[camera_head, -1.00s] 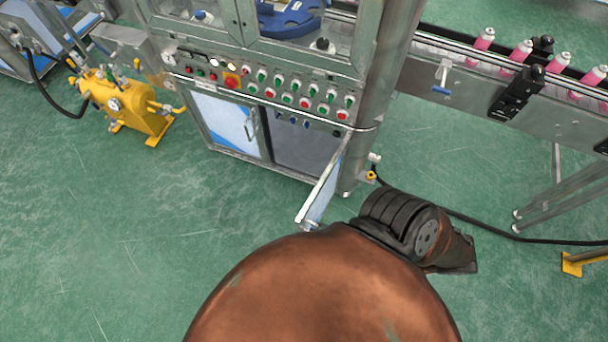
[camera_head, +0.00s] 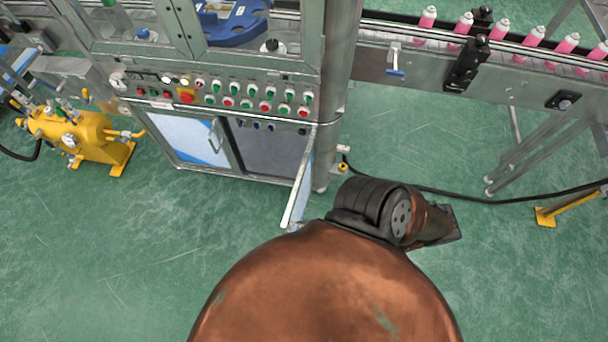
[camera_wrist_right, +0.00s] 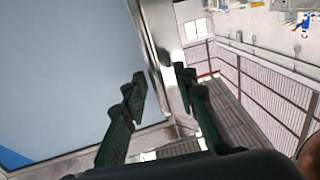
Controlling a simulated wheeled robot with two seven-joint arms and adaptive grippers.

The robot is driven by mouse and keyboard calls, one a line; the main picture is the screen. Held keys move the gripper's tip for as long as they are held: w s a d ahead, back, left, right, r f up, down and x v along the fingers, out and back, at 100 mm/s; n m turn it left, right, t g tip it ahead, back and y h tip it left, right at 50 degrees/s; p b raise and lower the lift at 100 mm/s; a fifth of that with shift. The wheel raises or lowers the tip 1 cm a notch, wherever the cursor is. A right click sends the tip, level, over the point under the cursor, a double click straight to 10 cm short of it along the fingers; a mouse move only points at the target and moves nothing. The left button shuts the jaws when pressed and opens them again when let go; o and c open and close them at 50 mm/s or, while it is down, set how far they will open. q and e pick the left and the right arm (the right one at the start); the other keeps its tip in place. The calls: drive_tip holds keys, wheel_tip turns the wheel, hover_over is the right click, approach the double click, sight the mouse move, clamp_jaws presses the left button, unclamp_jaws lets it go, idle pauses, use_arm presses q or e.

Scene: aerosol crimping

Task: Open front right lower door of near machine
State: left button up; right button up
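The front right lower door (camera_head: 298,192) of the near machine (camera_head: 250,172) stands wide open in the head view, swung out toward me and seen nearly edge-on. The dark opening (camera_head: 270,150) shows behind it. In the right wrist view a large pale blue panel with a metal frame, apparently this door (camera_wrist_right: 75,75), fills the left side. My right gripper (camera_wrist_right: 163,85) is open, its two dark fingers apart at the door's frame edge; contact is unclear. In the head view my own arm hides this gripper. My left gripper is in neither view.
The left lower door (camera_head: 190,138) is shut, with a handle. A button panel (camera_head: 220,95) is above. A yellow pump unit (camera_head: 80,135) stands left. A conveyor (camera_head: 520,70) with pink cans runs right, with a black cable (camera_head: 440,192) on the floor below. Green floor (camera_head: 120,250) is clear in front.

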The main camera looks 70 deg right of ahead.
drive_tip(key=shift+s+d, duration=0.15)
drive_tip(key=shift+s, duration=0.05)
drive_tip(key=v, duration=1.1)
drive_tip(key=shift+s, duration=0.3)
drive_tip(key=shift+w+f, duration=0.1)
wheel_tip(320, 180, down, 21)
drive_tip(key=w+m+g+h+p, duration=0.1)
drive_tip(key=w+g+h+p, duration=0.2)
drive_tip(key=g, duration=0.5)
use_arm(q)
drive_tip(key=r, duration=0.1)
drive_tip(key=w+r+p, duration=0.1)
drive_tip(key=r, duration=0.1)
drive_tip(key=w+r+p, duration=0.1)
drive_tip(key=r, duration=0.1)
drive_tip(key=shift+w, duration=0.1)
use_arm(e)
drive_tip(key=s+a+f+m+g+h, duration=0.1)
drive_tip(key=s+a+f+g+h, duration=0.1)
drive_tip(key=s+f+g, duration=0.6)
drive_tip(key=s+h, duration=0.1)
drive_tip(key=s, duration=0.2)
drive_tip(key=shift+s+a+g, duration=0.3)
drive_tip(key=shift+a, duration=0.05)
